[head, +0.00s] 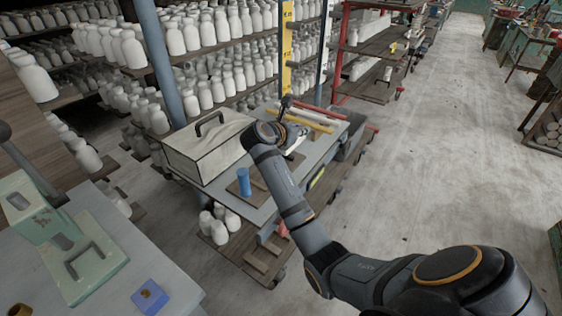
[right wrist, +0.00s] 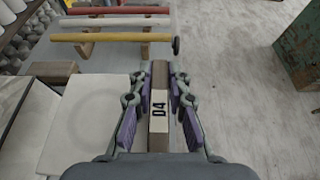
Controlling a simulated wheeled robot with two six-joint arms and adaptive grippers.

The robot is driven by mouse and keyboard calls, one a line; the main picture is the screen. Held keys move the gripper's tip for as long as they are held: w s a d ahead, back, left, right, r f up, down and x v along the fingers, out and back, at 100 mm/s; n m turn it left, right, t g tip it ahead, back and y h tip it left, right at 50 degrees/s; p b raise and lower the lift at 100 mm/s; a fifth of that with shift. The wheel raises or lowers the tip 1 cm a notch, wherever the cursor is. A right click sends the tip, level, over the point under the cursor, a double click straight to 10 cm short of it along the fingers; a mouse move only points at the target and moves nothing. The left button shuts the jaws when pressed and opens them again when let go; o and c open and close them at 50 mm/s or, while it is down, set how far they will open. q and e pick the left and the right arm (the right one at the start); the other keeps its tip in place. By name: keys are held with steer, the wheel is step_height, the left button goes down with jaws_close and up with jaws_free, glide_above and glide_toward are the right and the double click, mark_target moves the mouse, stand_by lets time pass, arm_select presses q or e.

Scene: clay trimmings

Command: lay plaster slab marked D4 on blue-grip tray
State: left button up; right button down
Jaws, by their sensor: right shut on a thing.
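My right gripper (right wrist: 158,105) is shut on the plaster slab marked D4 (right wrist: 158,125), which shows narrow and pale between the purple finger pads, its black marking facing the camera. In the head view the right gripper (head: 294,138) is over the grey top of a cart, and my arm hides part of it. A brown board with a blue upright grip (head: 243,182) lies on the cart nearer to me; it looks like the blue-grip tray. My left gripper is out of view.
A pale lidded box (head: 205,150) with a dark handle stands beside the board. Yellow and red bars (right wrist: 110,37) lie beyond the gripper. A pale square slab (right wrist: 90,122) lies left of the gripper. Shelves of white bottles (head: 215,85) stand behind. Open floor lies to the right.

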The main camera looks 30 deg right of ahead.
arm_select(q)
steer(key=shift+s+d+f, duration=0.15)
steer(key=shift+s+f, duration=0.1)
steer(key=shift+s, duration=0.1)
arm_select(e)
steer(key=a+f, duration=0.5)
steer(key=shift+f, duration=0.25)
steer(key=f, duration=0.3)
steer(key=shift+a+f+b, duration=0.2)
steer(key=shift+a+b, duration=0.15)
steer(key=shift+w+f, duration=0.1)
steer(key=shift+f, duration=0.1)
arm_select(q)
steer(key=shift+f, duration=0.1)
arm_select(e)
steer(key=shift+f, duration=0.15)
steer(key=shift+f+p, duration=0.4)
steer(key=shift+f, duration=0.05)
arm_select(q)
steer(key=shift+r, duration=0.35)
arm_select(e)
steer(key=c, duration=1.3)
jaws_free()
